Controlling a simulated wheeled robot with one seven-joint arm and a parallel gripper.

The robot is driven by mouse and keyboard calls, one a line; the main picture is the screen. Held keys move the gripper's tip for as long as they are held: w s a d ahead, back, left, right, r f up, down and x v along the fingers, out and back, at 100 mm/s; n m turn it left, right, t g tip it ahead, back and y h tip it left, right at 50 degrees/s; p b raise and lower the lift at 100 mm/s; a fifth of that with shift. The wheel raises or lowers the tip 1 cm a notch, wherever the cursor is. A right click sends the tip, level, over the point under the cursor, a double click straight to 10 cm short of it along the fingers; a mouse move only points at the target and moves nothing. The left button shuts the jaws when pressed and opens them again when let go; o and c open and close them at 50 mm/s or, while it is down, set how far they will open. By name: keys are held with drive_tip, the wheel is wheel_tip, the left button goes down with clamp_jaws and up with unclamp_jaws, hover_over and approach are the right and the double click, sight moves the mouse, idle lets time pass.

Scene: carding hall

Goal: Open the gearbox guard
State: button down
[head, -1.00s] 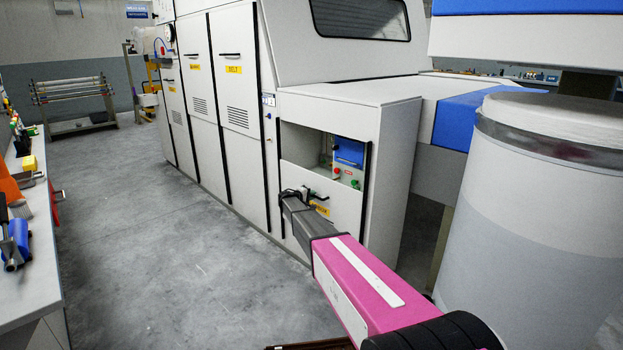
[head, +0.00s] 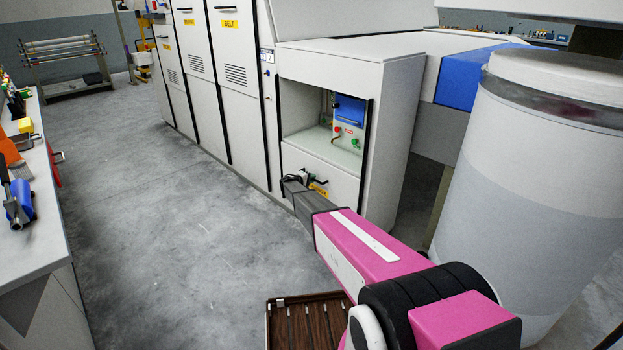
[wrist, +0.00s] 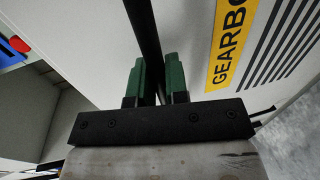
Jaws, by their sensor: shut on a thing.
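The gearbox guard (head: 343,183) is a white panel on the low front of the machine, with a yellow label (head: 318,188). Above it the bay is open, with a blue box (head: 349,110) and red and green buttons inside. My gripper (head: 291,183) is at the guard's left part, beside the label. In the wrist view its green fingers (wrist: 159,80) are shut on a black bar handle (wrist: 145,35) in front of the panel, and the yellow GEARBO label (wrist: 229,40) lies to the right. The guard's lower edge is partly hidden by my arm.
Tall white cabinet doors (head: 236,70) stand left of the bay. A large pale cylinder (head: 540,170) stands close on the right. A workbench (head: 40,220) runs along the left. A brown slatted tray (head: 300,315) is low in front. The grey floor between bench and machine is clear.

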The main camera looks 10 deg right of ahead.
drive_tip(key=c, duration=1.1)
unclamp_jaws()
drive_tip(key=shift+c, duration=0.2)
drive_tip(key=shift+a, duration=0.1)
drive_tip(key=v, duration=1)
drive_tip(key=shift+s+a, duration=0.2)
drive_tip(key=shift+a, duration=0.1)
